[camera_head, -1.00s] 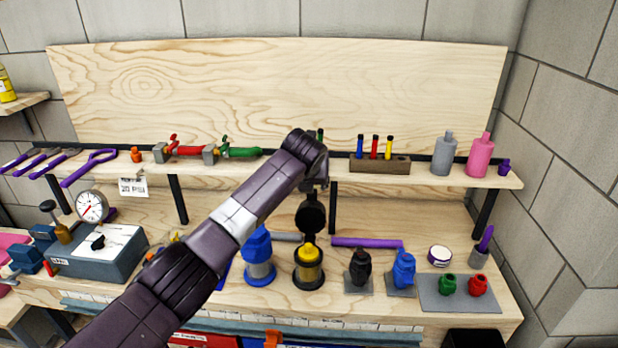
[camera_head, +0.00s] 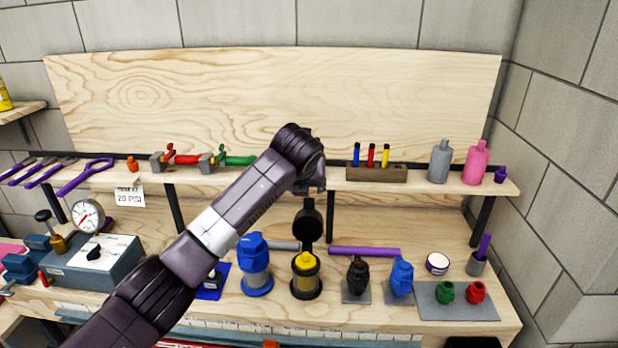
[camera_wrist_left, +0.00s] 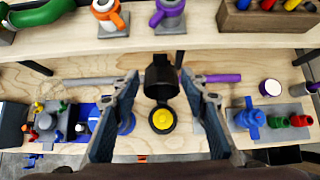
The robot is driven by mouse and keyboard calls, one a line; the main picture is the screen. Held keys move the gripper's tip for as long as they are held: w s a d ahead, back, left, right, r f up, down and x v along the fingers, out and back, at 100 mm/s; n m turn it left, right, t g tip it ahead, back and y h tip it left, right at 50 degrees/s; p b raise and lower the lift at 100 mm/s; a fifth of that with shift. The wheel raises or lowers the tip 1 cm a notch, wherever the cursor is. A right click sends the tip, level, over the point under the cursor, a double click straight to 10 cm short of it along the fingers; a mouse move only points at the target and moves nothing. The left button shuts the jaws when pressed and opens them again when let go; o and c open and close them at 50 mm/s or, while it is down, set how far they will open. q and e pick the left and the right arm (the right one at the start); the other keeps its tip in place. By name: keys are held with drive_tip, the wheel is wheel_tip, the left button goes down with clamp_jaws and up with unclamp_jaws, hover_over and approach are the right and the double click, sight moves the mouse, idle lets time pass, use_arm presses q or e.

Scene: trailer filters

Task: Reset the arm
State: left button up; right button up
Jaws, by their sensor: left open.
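My left arm reaches in from the lower left across the bench in the head view. My left gripper (camera_head: 308,205) hangs at its end, above a yellow-topped filter (camera_head: 305,262) in a black holder. In the left wrist view the two fingers (camera_wrist_left: 160,110) are spread wide. The yellow top (camera_wrist_left: 163,118) and a round black part (camera_wrist_left: 161,78) show between them, with no finger visibly touching them. The gripper holds nothing that I can see. My right arm and gripper are in neither view.
A blue filter housing (camera_head: 255,265) stands left of the yellow-topped one. Black (camera_head: 357,275) and blue (camera_head: 402,275) fittings stand to the right. A shelf (camera_head: 230,178) above the bench carries valves, bottles and a marker block (camera_head: 376,173). A gauge box (camera_head: 95,262) is at the left.

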use_arm(q)
drive_tip(key=s+f+n+g+h, duration=0.2)
drive_tip(key=s+f+n+g, duration=0.1)
drive_tip(key=s+f+n, duration=1.65)
drive_tip(key=s+a+f+n+g+y, duration=0.1)
drive_tip(key=s+a+f+n, duration=0.3)
drive_tip(key=s, duration=0.6)
drive_tip(key=s+a+f+n, duration=0.2)
drive_tip(key=s+a+n, duration=0.4)
drive_tip(key=s, duration=0.4)
drive_tip(key=s+a+f+n+g+y, duration=0.1)
drive_tip(key=s+a+f+n, duration=0.3)
drive_tip(key=s, duration=0.6)
wheel_tip(320, 180, down, 26)
drive_tip(key=s+g, duration=0.2)
drive_tip(key=s+a+f, duration=0.1)
drive_tip(key=s+f, duration=0.7)
drive_tip(key=s+a+f+b, duration=0.1)
drive_tip(key=s+a+f, duration=0.1)
drive_tip(key=s+f, duration=0.6)
drive_tip(key=shift+s+a+f+g, duration=0.25)
drive_tip(key=shift+s+f+g, duration=0.15)
drive_tip(key=shift+s, duration=0.25)
